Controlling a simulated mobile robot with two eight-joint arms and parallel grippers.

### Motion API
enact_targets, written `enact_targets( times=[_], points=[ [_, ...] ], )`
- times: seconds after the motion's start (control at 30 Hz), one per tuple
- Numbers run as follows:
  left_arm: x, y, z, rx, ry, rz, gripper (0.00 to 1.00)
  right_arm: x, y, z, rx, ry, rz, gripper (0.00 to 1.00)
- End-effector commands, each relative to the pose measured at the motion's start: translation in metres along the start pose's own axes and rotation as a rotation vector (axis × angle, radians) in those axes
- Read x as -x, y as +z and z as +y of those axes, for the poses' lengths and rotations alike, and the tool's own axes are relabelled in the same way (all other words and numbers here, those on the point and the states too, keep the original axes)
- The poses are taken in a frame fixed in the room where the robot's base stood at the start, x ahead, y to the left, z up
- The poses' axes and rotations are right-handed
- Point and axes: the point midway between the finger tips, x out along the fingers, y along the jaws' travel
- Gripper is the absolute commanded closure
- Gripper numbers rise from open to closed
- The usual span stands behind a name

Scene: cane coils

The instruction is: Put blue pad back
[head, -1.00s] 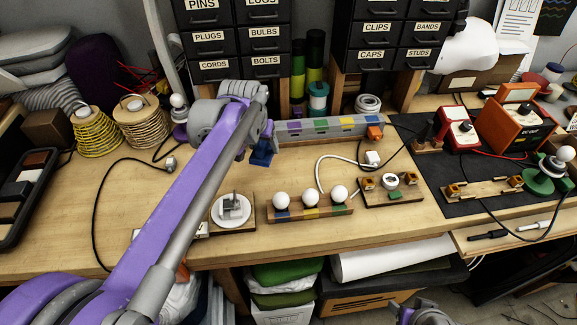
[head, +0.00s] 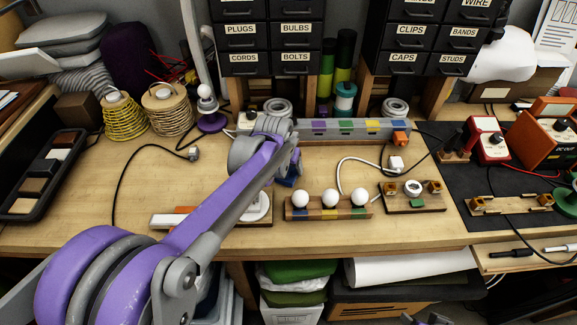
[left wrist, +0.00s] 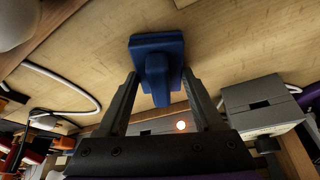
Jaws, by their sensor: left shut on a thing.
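My left gripper (head: 294,167) is shut on the blue pad (head: 288,182), above the workbench and behind the row of white bulbs. In the left wrist view, the blue pad (left wrist: 157,44) has a flat block and a narrower grip, and the grip lies between the fingers of the left gripper (left wrist: 164,82). The pad's underside is hidden. A long grey strip (head: 365,137) with purple, green, blue and yellow squares stands behind the gripper. Only a piece of my right gripper (head: 428,320) shows at the bottom edge; its jaws are unclear.
A wooden block (head: 328,212) with several white bulbs is close in front of the pad. A white disc (head: 258,207) on a board is partly behind my arm. A black tray (head: 22,208) is at far left. Cables cross the bench; its left middle is mostly clear.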

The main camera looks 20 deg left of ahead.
Motion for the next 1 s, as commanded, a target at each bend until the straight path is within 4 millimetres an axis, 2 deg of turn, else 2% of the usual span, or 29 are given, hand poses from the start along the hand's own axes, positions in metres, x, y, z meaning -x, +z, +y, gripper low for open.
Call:
enact_targets(
  times=[0.17, 0.2, 0.37, 0.63, 0.77, 0.87, 1.0],
  points=[
    [-0.003, 0.001, 0.0, 0.0, 0.0, 0.0, 0.92, -0.002, 0.002, 0.0, 0.0, 0.0, -0.001, 0.4],
    [-0.004, 0.002, 0.0, 0.0, 0.0, 0.0, 0.3, -0.002, 0.002, 0.0, 0.0, 0.0, -0.001, 0.4],
    [-0.003, 0.001, 0.0, 0.0, 0.0, 0.0, 0.02, -0.002, 0.001, 0.0, 0.0, 0.0, -0.001, 0.4],
    [-0.002, 0.001, 0.0, 0.0, 0.0, 0.0, 0.02, -0.001, 0.001, 0.0, 0.0, 0.0, -0.001, 0.4],
    [0.006, 0.0, 0.0, 0.0, 0.0, 0.0, 0.02, 0.001, -0.001, 0.0, 0.0, 0.0, 0.0, 0.4],
    [0.021, 0.0, 0.0, 0.0, 0.0, 0.0, 0.02, 0.002, -0.002, 0.0, 0.0, 0.0, 0.001, 0.4],
    [0.052, 0.0, 0.0, 0.0, 0.0, 0.0, 0.02, 0.005, -0.004, 0.0, 0.0, 0.0, 0.003, 0.4]
  ],
)
